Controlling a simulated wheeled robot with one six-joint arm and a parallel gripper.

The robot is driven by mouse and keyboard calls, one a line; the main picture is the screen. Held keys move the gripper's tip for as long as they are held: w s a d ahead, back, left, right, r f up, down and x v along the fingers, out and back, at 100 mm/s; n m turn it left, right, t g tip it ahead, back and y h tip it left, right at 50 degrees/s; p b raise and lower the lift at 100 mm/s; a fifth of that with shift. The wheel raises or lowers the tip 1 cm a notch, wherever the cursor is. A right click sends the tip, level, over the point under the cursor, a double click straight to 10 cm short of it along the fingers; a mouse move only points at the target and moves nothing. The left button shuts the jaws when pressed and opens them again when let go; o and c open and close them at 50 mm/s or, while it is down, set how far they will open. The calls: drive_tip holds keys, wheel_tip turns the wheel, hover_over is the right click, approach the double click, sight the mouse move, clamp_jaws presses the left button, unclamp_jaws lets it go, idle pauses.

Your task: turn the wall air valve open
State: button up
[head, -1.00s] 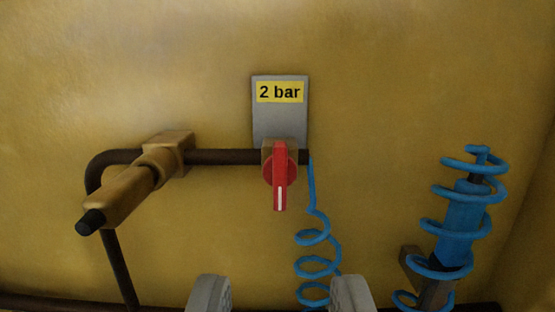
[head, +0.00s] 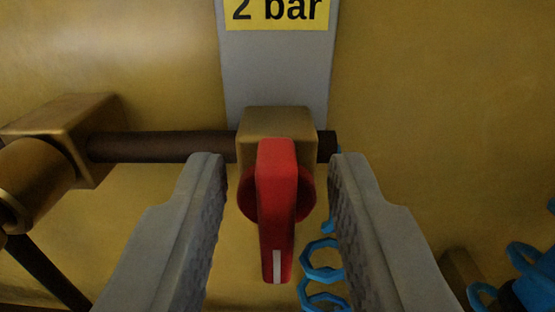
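The wall air valve has a brass body (head: 277,122) on a dark horizontal pipe (head: 160,146). Its red handle (head: 277,205) points straight down, across the pipe, with a white stripe near its lower end. My gripper (head: 277,180) is open, one grey finger on each side of the handle. There is a visible gap between the handle and each finger, and nothing is held. A grey plate (head: 277,75) with a yellow "2 bar" label (head: 277,12) is above the valve; the label's top is cut off.
A brass fitting (head: 60,135) sits on the pipe at the left. A blue coiled hose (head: 322,260) hangs below the valve, partly behind my right finger. More blue coil (head: 525,260) shows at the lower right edge. The yellow wall is close behind.

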drive_tip(key=c, duration=0.6)
drive_tip(key=shift+c, duration=0.2)
drive_tip(key=shift+m, duration=0.4)
drive_tip(key=m, duration=0.3)
drive_tip(key=shift+d+f+m, duration=0.15)
drive_tip(key=shift+d+m, duration=0.15)
drive_tip(key=shift+m, duration=0.1)
drive_tip(key=m, duration=0.4)
drive_tip(key=shift+d+f, duration=0.2)
drive_tip(key=shift+f, duration=0.05)
drive_tip(key=shift+c, duration=0.2)
drive_tip(key=shift+m, duration=0.4)
drive_tip(key=shift+d+f+m, duration=0.1)
drive_tip(key=shift+f+m, duration=0.05)
drive_tip(key=shift+m, duration=0.8)
drive_tip(key=shift+d+f+m, duration=0.1)
drive_tip(key=shift+m, duration=0.85)
drive_tip(key=shift+f+m, duration=0.1)
drive_tip(key=shift+m, duration=1.6)
idle(0.3)
